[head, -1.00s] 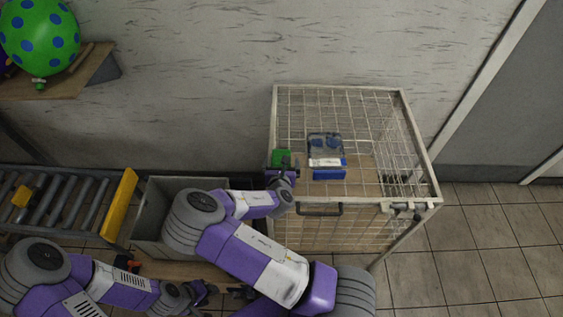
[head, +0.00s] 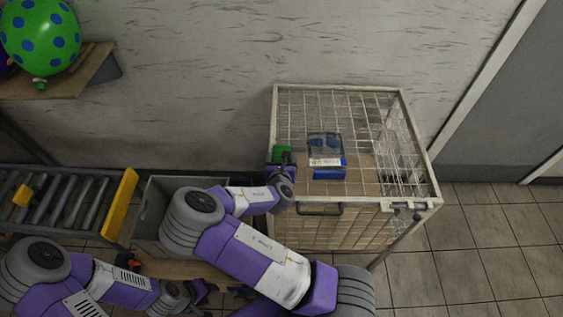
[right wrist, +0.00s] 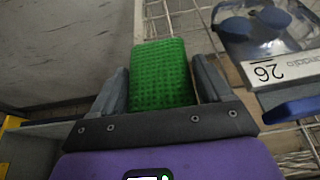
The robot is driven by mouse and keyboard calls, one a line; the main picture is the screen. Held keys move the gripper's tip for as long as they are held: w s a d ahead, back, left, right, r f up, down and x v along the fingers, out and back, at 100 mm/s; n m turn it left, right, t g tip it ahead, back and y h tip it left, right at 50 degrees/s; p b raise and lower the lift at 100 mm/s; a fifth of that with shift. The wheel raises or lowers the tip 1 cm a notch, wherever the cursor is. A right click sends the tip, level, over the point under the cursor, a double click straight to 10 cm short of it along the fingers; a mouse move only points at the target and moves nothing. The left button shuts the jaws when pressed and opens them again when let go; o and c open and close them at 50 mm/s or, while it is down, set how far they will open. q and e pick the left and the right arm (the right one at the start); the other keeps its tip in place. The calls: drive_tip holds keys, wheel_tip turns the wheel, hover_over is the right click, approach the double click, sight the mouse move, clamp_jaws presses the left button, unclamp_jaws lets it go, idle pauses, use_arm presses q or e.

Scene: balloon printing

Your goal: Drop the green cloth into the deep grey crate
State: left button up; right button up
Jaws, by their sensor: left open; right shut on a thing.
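The green cloth (head: 280,151) is a small, dimpled green block shape. My right gripper (head: 281,166) is shut on it, at the left edge of the wire cage. In the right wrist view the cloth (right wrist: 160,72) sits between the two fingers of the right gripper (right wrist: 162,92). The deep grey crate (head: 148,207) stands left of the cage, below the cloth; my right arm hides much of it. My left gripper (head: 222,291) is low in the head view, open and apart from the cloth, partly hidden by the right arm.
A roller conveyor (head: 70,205) with a yellow end plate (head: 120,205) stands left of the crate. A shelf (head: 75,82) holds a green balloon (head: 42,38).

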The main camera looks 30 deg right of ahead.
wheel_tip(320, 180, up, 8)
drive_tip(key=shift+f+p, duration=0.2)
drive_tip(key=shift+p, duration=0.4)
